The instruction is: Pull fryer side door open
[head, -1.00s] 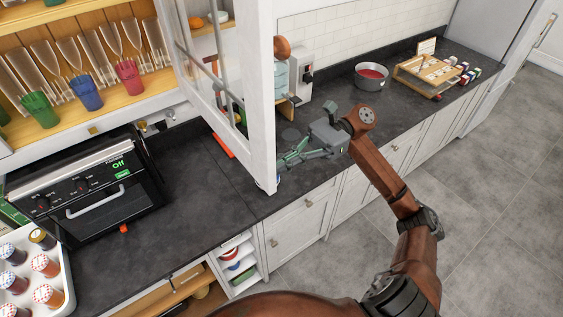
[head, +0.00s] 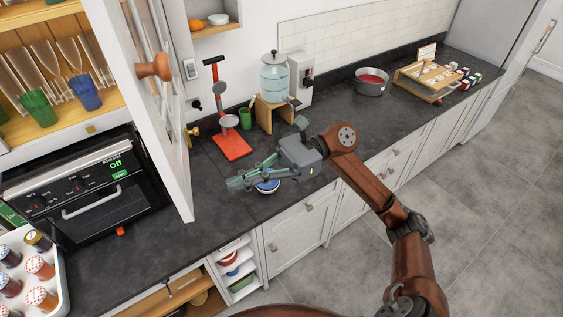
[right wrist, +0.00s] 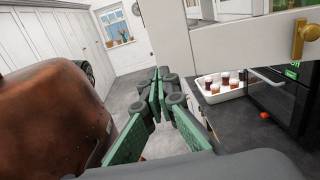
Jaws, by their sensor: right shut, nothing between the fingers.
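The white glazed cabinet door (head: 172,150) stands open at an angle in front of the cabinet with glasses, above the black oven-like fryer (head: 95,195). A round wooden knob (head: 154,66) sits on the door's upper part. My right gripper (head: 232,184) is shut and empty, to the right of the door's lower edge, apart from it in the head view. In the right wrist view its green fingers (right wrist: 165,85) are together, and a white panel with a brass fitting (right wrist: 306,36) shows at upper right. My left gripper is not in view.
A blue round item (head: 267,187) lies under my right gripper. A red stand (head: 231,145), a glass dispenser (head: 274,75) and a pot (head: 371,82) stand along the counter. A jar tray (head: 62,290) is at lower left.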

